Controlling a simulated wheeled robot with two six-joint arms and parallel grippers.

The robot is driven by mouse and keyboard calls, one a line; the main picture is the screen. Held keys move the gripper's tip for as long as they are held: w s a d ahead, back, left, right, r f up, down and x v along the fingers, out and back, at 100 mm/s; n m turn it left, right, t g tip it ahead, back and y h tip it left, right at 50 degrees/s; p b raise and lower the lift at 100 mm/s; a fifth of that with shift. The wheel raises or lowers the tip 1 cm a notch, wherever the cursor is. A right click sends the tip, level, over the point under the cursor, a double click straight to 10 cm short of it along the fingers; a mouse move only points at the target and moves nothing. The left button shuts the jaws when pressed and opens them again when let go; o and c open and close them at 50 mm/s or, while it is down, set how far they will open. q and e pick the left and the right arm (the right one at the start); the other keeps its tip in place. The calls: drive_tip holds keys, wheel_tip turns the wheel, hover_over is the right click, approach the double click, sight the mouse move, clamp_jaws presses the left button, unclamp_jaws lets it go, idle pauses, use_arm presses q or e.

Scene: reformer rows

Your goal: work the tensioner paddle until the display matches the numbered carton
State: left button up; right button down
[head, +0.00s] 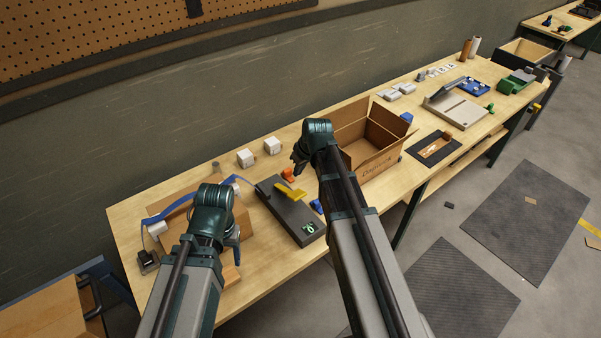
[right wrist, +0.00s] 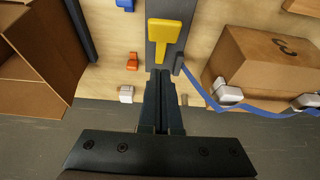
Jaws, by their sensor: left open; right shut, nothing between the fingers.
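The tensioner (head: 273,203) is a dark base with a yellow paddle (head: 290,191) and a green-lit display (head: 308,228) at its near end. The display's digit looks like a 6, but it is small and tilted. The numbered carton (head: 243,220) stands left of it, partly behind my left arm. In the right wrist view the carton (right wrist: 265,65) bears a dark mark like a 3, seen at an angle. My right gripper (right wrist: 163,73) is shut and empty, its tips just short of the paddle (right wrist: 165,35). My left gripper (head: 232,238) is open by the carton, its fingers mostly hidden.
A blue strap (head: 180,203) with grey-white buckles crosses the numbered carton. An open carton (head: 375,158) stands right of my right arm. White cubes (head: 272,146) and an orange piece (head: 288,174) lie behind the tensioner. The wall runs along the bench's back.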

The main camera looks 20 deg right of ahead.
drive_tip(key=b, duration=0.5)
hover_over(296, 192)
wheel_tip(296, 192, down, 6)
drive_tip(key=shift+w+a+r, duration=0.1)
drive_tip(key=shift+r, duration=0.05)
drive_tip(key=shift+s+f+b, duration=0.3)
drive_tip(key=shift+f+b, duration=0.15)
drive_tip(key=shift+f, duration=0.1)
drive_tip(key=shift+s+f+b, duration=0.25)
drive_tip(key=shift+f+b, duration=0.15)
drive_tip(key=shift+f, duration=0.1)
use_arm(q)
wheel_tip(296, 192, down, 9)
drive_tip(key=shift+r+b, duration=0.15)
drive_tip(key=shift+b, duration=0.3)
use_arm(e)
drive_tip(key=shift+s+d+f, duration=0.25)
drive_tip(key=shift+s+f, duration=0.05)
drive_tip(key=shift+f, duration=0.1)
